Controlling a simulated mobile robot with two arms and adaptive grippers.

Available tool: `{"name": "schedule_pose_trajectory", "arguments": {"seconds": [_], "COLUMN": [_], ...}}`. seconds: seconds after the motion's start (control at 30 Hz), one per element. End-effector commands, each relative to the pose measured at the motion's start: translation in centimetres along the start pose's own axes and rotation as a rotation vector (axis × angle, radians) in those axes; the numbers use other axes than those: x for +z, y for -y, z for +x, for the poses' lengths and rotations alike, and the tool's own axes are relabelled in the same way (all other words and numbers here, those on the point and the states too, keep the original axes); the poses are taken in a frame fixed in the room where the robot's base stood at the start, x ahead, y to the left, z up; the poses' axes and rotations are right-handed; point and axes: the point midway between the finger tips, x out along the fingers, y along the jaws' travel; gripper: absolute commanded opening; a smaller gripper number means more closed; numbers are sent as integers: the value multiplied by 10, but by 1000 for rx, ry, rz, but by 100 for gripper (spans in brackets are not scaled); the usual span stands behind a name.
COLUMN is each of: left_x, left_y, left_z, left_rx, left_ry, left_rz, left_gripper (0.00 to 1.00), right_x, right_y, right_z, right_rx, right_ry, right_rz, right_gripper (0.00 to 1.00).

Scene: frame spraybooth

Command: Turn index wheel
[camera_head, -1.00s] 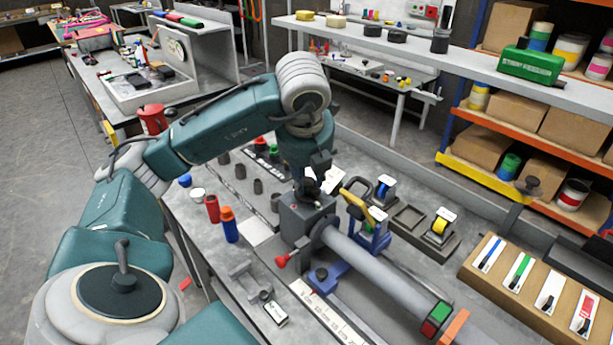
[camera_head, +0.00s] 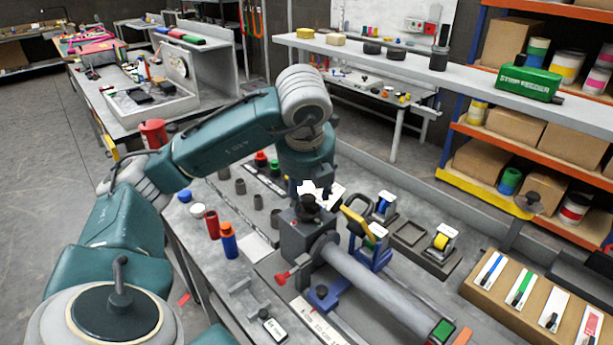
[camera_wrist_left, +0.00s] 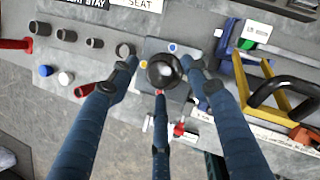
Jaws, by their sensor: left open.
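A grey block (camera_head: 297,241) stands on the bench at the near end of a long grey tube, with a dark round knob (camera_head: 310,204) on top. I cannot tell for sure whether this knob is the index wheel. My left gripper (camera_head: 309,190) is right above the block, its fingers mostly hidden. In the left wrist view the left gripper's fingers (camera_wrist_left: 162,75) are spread around the black ball knob (camera_wrist_left: 164,69), with two fingertips at its sides and one below. Contact cannot be told. My right gripper is not in view.
A red handle (camera_head: 285,278) sticks out of the block's side. A yellow-and-blue clamp (camera_head: 368,240) stands close right of it. Red and blue bottles (camera_head: 228,240) stand to the left.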

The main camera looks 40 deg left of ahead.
Motion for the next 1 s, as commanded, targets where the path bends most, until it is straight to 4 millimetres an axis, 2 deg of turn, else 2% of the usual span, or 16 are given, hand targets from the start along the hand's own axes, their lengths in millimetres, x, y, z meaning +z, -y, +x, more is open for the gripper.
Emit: {"name": "schedule_pose_trajectory", "arguments": {"seconds": [0.1, 0.3, 1.0], "left_x": [2, 2, 2], "left_y": [0, -1, 0], "left_z": [-20, -41, -104], "left_rx": [-3, -1, -2], "left_ry": [7, 7, 6], "left_rz": [-1, -2, -3], "left_gripper": [48, 48, 48], "right_x": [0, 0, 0], "right_y": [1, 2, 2], "right_z": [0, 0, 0], "right_rx": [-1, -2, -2], "right_ry": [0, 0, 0], "right_rz": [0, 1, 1], "right_gripper": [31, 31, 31]}}
